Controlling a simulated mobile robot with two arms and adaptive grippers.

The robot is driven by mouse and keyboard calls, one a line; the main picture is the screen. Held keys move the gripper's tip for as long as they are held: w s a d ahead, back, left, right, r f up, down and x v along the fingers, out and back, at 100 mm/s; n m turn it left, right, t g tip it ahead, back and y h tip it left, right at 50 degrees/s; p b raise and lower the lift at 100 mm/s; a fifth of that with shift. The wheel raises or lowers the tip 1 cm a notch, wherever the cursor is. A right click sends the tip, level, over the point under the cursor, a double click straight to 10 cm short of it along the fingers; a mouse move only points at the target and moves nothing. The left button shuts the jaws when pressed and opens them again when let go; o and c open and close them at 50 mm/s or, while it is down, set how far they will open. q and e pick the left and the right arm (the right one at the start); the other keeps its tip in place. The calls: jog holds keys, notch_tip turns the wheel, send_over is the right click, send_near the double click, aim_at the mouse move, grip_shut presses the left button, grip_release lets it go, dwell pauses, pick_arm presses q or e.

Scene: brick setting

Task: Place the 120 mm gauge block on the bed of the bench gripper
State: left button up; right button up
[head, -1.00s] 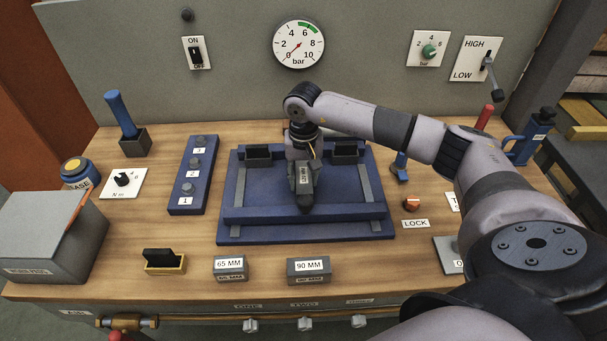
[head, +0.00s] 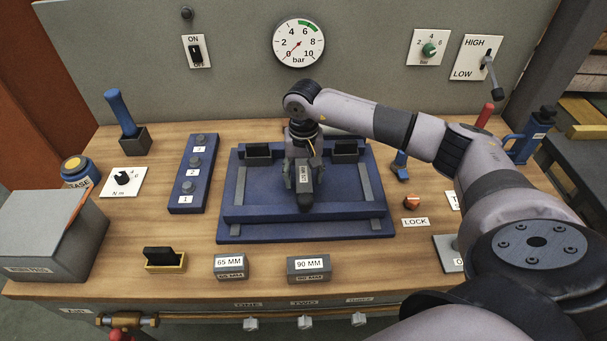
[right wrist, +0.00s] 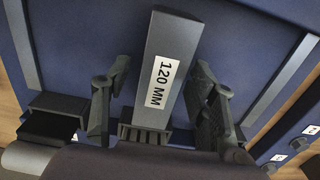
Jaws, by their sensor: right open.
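The 120 mm gauge block (head: 306,199) is a dark grey bar with a white label. It lies lengthwise over the middle of the blue bed (head: 262,192) of the bench gripper, its near end by the front crossbar. It also shows in the right wrist view (right wrist: 175,45). Whether it rests fully flat is hard to tell. My right gripper (head: 304,180) is low over the bed and open, one finger on each side of the block. The right wrist view shows gaps between block and fingers (right wrist: 160,98). My left gripper is out of view.
Two black jaws (head: 345,147) (head: 258,151) stand at the back of the bed. The 65 mm block (head: 231,273) and 90 mm block (head: 308,276) sit at the bench's front. A blue button strip (head: 182,205) is left, a LOCK knob (head: 411,202) right.

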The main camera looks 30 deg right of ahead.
aim_at(303, 174)
notch_tip(303, 174, up, 12)
jog(key=b, duration=0.2)
jog(key=shift+b, duration=0.4)
